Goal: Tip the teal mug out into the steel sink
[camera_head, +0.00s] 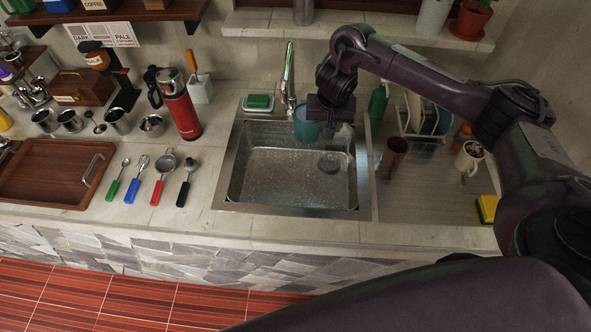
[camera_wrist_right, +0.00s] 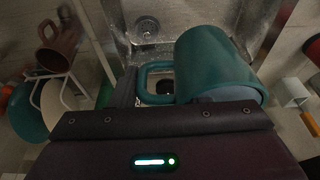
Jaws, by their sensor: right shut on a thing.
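The teal mug (camera_head: 306,127) is held above the back part of the steel sink (camera_head: 234,165), below the tap. My right gripper (camera_head: 327,108) is shut on the mug, with its jaws at the handle. In the right wrist view the mug (camera_wrist_right: 213,62) fills the upper right, and its handle (camera_wrist_right: 146,84) points left toward the jaws. The sink's drain (camera_wrist_right: 147,27) shows to the left of the mug. I cannot tell the mug's exact tilt or see its contents. My left gripper is not in view.
The tap (camera_head: 289,78) rises close left of the mug. A green soap (camera_head: 258,101) lies left of the tap. Right of the sink are a brown cup (camera_head: 393,157), a dish rack (camera_head: 423,136), a cream mug (camera_head: 468,158) and a yellow sponge (camera_head: 487,208).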

